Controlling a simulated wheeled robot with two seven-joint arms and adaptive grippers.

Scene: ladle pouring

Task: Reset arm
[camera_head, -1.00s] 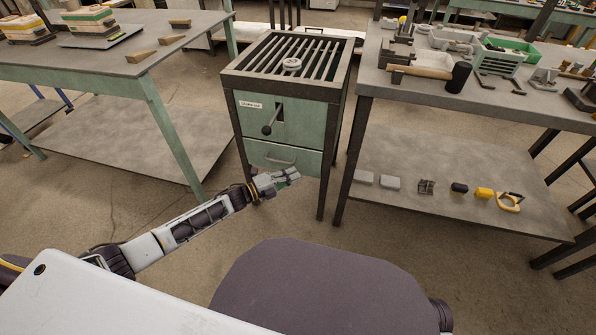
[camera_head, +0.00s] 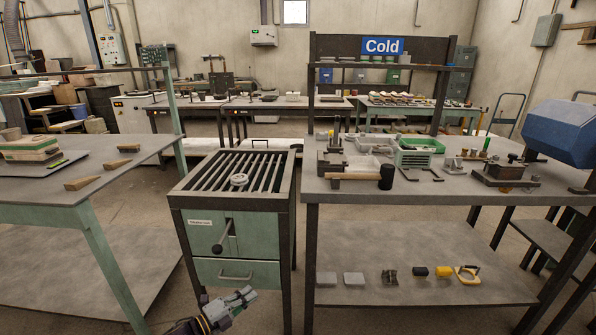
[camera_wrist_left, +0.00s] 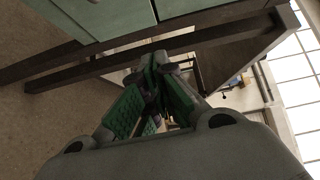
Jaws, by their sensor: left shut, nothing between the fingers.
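My left gripper (camera_head: 243,299) is at the lower middle of the head view, in front of the green cabinet's lower drawer (camera_head: 238,273). Its fingers are shut with nothing between them. In the left wrist view the green finger pads (camera_wrist_left: 150,85) meet at their tips. The green cabinet (camera_head: 262,236) has a slatted top, a dark lever handle (camera_head: 224,238) on its front and a drawer pull below. A small round object (camera_head: 239,180) rests on the slats. My right gripper is not in view.
A grey workbench (camera_head: 440,191) with tools and trays stands right of the cabinet. Its lower shelf (camera_head: 420,293) holds several small blocks. A table (camera_head: 60,187) with wooden wedges stands to the left. Open floor shows between the left table and the cabinet.

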